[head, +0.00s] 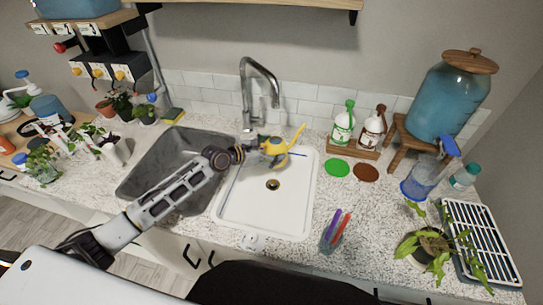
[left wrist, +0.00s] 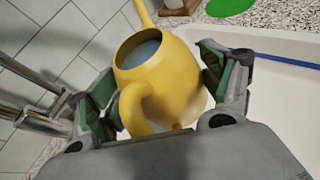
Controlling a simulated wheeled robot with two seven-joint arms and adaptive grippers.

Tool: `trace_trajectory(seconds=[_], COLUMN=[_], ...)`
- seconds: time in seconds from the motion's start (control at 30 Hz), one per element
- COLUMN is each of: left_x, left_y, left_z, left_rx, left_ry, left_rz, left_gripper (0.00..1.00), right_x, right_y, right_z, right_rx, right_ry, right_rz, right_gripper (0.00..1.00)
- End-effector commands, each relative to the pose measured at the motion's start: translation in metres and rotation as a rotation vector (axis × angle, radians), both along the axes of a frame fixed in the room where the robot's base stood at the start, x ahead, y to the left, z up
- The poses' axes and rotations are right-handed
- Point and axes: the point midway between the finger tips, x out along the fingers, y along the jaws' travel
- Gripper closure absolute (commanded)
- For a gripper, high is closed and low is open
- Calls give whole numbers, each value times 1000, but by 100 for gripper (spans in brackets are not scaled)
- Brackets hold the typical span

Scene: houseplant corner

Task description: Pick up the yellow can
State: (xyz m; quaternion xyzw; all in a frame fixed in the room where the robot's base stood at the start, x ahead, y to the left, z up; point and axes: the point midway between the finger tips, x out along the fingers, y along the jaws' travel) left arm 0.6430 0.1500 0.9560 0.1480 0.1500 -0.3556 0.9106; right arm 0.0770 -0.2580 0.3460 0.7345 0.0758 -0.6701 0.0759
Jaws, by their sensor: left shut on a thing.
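The yellow can (head: 275,151) is a small watering can with a long spout pointing up and right in the head view. It is at the back of the white sink basin. My left gripper (head: 262,150) reaches it from the left and is shut on it. In the left wrist view the yellow can (left wrist: 160,80) sits between the two green-padded fingers of the left gripper (left wrist: 165,95), with its handle towards the camera and its round opening showing. Whether its base touches the basin is hidden. My right gripper is not in view.
The white basin (head: 265,205) is otherwise mostly clear. The faucet (head: 247,90) stands just behind the can. Right of the sink are two bottles in a wooden caddy (head: 350,151), a green disc (head: 337,167), a brown disc (head: 366,172) and a pen cup (head: 331,240).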

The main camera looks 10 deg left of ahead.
Motion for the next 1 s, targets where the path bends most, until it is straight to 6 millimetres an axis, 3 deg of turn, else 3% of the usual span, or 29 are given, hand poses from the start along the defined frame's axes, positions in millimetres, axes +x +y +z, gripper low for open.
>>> trace_trajectory(seconds=[0.23, 1.0], left_x=[1, 1], left_y=[0, -1], left_z=[21, 23], left_rx=[-2, -3], left_ry=[-5, -5], left_rz=[1, 0], left_gripper=[71, 71], right_x=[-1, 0], right_y=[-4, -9], right_z=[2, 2], right_rx=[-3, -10], right_ry=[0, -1], right_rz=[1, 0], right_gripper=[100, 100])
